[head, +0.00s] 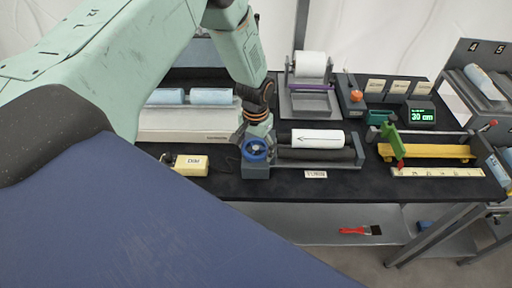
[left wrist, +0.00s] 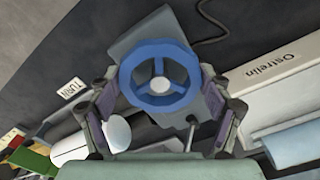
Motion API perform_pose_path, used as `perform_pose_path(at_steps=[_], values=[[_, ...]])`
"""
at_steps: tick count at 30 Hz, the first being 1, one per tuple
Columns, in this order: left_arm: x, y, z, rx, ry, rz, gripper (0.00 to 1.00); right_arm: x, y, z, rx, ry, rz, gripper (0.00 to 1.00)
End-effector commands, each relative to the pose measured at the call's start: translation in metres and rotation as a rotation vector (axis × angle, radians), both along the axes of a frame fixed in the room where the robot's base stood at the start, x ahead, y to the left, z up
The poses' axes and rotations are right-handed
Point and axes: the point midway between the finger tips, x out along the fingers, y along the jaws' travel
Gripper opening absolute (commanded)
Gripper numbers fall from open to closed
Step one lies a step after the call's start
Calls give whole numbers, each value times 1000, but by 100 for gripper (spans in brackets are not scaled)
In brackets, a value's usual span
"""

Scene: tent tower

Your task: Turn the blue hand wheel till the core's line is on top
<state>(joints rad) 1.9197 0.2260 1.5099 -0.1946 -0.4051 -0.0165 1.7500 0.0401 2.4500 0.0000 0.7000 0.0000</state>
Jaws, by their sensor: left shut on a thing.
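The blue hand wheel (head: 256,150) sits at the front left end of the grey roller stand, beside the label. The white core (head: 317,139) lies across the dark rollers to the right of the wheel. A thin dark line with an arrow tip pointing left runs along the face of the core turned to me. My left gripper (head: 258,134) reaches down from above onto the wheel. In the left wrist view the blue wheel (left wrist: 158,101) fills the space between the gripper's two fingers (left wrist: 160,82), which close on its rim from both sides. My right gripper is out of view.
A yellow block (head: 191,165) lies left of the wheel. A white machine (head: 185,122) with blue rolls stands behind it. A yellow trough (head: 428,152) with a green handle (head: 391,138) and a ruler strip (head: 437,172) are to the right. A red brush (head: 354,231) lies on the lower shelf.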

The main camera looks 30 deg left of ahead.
Motion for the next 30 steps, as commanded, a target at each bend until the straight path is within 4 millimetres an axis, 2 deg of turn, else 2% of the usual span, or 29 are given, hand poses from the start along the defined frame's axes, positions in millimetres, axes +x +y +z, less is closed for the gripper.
perform_pose_path(at_steps=[1,17,18,25,30], values=[[-6,0,-2,-1,16,-1,47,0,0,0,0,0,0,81],[-7,-1,-3,-1,19,0,47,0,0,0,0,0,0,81],[-7,-1,-3,-2,19,0,80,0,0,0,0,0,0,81],[-4,0,-2,-1,11,0,100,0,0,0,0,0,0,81],[-3,0,-1,-1,7,0,100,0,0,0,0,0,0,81]])
